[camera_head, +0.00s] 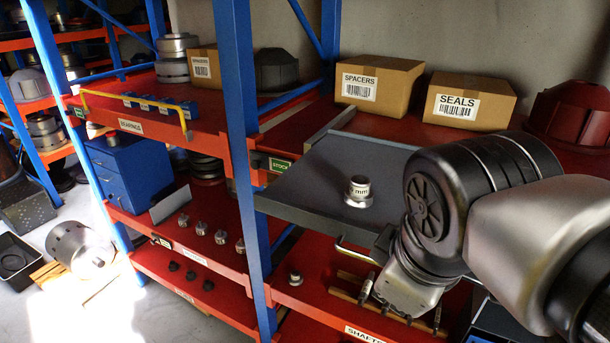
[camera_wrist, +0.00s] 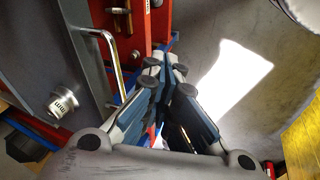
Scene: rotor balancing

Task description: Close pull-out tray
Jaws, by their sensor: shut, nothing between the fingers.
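The grey pull-out tray (camera_head: 310,170) sticks out from the red shelf of the blue-posted rack in the head view. A small silver cylinder (camera_head: 358,189) marked in mm stands on it. The tray's bar handle (camera_head: 352,252) is on its front edge, partly hidden behind my arm. In the wrist view the tray (camera_wrist: 92,65) is at the left, with its handle (camera_wrist: 114,62) and the cylinder (camera_wrist: 64,102). My gripper (camera_wrist: 166,66) is shut and empty, just right of the handle and apart from it in that view. Its fingertips are hidden in the head view.
Cartons marked SPACERS (camera_head: 376,86) and SEALS (camera_head: 468,101) stand behind the tray. A dark red housing (camera_head: 569,112) is at right. A lower red shelf (camera_head: 310,311) holds shafts on a wooden rack.

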